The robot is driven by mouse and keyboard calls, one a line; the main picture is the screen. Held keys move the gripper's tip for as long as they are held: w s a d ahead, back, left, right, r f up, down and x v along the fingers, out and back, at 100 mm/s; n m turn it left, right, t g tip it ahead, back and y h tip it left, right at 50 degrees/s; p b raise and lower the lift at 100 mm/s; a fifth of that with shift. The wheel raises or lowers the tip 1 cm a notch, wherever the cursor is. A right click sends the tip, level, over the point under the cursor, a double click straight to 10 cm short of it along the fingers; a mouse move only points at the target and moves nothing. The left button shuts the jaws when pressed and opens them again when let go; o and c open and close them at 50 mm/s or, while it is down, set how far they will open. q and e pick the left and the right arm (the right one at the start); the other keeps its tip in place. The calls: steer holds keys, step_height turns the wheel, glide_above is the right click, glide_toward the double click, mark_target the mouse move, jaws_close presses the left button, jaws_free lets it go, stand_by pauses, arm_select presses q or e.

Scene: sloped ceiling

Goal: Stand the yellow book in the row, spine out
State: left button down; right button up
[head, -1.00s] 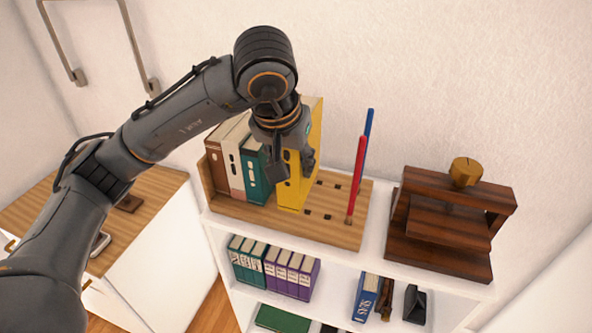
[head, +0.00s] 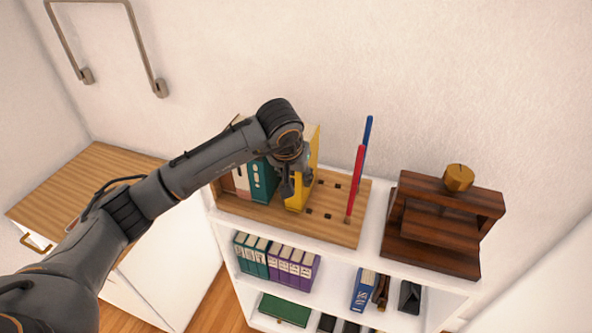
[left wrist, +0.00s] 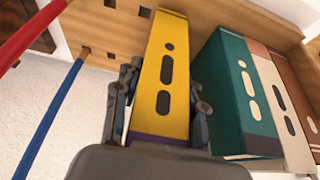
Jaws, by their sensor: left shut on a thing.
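The yellow book (head: 297,200) stands upright on the wooden rack board (head: 328,228), beside the teal book (head: 260,183) at the right end of the row. Its spine with dark oval marks faces the wrist camera in the left wrist view (left wrist: 165,75). My left gripper (head: 294,180) is shut on the yellow book, one finger on each side of it in the left wrist view (left wrist: 158,105). A gap shows between the yellow and teal books there. White and brown books (left wrist: 275,90) stand beyond the teal one, largely hidden by my arm in the head view. My right gripper is not seen.
A red rod (head: 355,185) and a blue rod (head: 367,140) stand in the board right of the yellow book, with empty peg holes between. A dark wooden stand (head: 430,255) is on the shelf further right.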

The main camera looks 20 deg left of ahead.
arm_select(q)
steer(key=shift+r, duration=0.1)
steer(key=shift+f+b, duration=0.2)
steer(key=shift+b, duration=0.1)
steer(key=c, duration=0.8)
jaws_free()
steer(key=shift+s, duration=0.1)
steer(key=shift+o, duration=0.2)
